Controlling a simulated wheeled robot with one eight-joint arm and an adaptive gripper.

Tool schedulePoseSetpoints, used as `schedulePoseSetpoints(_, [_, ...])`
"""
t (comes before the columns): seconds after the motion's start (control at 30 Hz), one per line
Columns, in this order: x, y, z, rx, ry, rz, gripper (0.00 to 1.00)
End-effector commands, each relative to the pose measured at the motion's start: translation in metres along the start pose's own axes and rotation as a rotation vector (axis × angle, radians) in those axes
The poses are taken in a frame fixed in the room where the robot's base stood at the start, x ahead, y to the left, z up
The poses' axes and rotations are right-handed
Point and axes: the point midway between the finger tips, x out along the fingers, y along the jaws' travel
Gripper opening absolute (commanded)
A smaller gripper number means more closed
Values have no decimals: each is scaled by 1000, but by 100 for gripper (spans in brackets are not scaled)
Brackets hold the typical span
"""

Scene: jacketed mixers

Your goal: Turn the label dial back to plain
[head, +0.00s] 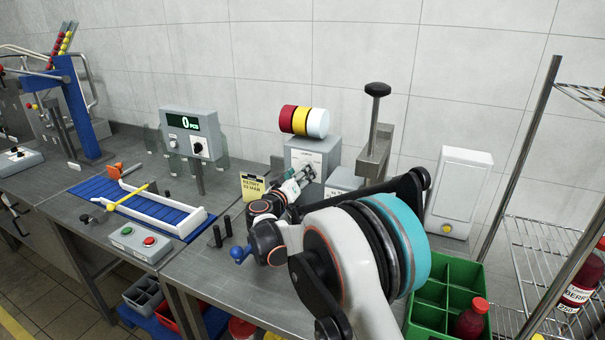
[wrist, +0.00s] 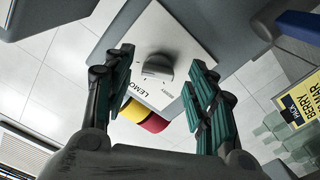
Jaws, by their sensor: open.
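The label dial (wrist: 158,66) is a grey round knob on a white plate (wrist: 180,32) on the front of a grey box (head: 327,148). Lettering reading LEMO and a smaller, partly legible word show around it in the wrist view. I cannot tell which mark the dial points at. Red, yellow and white label rolls (head: 301,121) sit on top of the box. My gripper (wrist: 160,66) is open, its green-padded fingers on either side of the dial in the picture. I cannot tell whether they touch it. In the head view my gripper (head: 305,174) is at the plate and hides the dial.
A yellow card (head: 253,187) with BERRY and a date stands left of my gripper. A counter display (head: 192,133) reading 0 and a blue conveyor (head: 135,207) are further left. A grey stand with a black-knobbed lever (head: 377,90) stands close right. A green crate (head: 428,292) is front right.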

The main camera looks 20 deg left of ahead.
Motion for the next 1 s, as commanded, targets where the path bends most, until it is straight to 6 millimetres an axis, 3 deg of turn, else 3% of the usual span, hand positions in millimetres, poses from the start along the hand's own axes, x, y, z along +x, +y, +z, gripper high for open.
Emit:
schedulePoseSetpoints(0.3, [-66,-1,0,0,1,-2,52])
schedulePoseSetpoints(0.5, [-92,0,0,0,0,0,52])
schedulePoseSetpoints(1.0, [-101,0,1,0,-1,1,52])
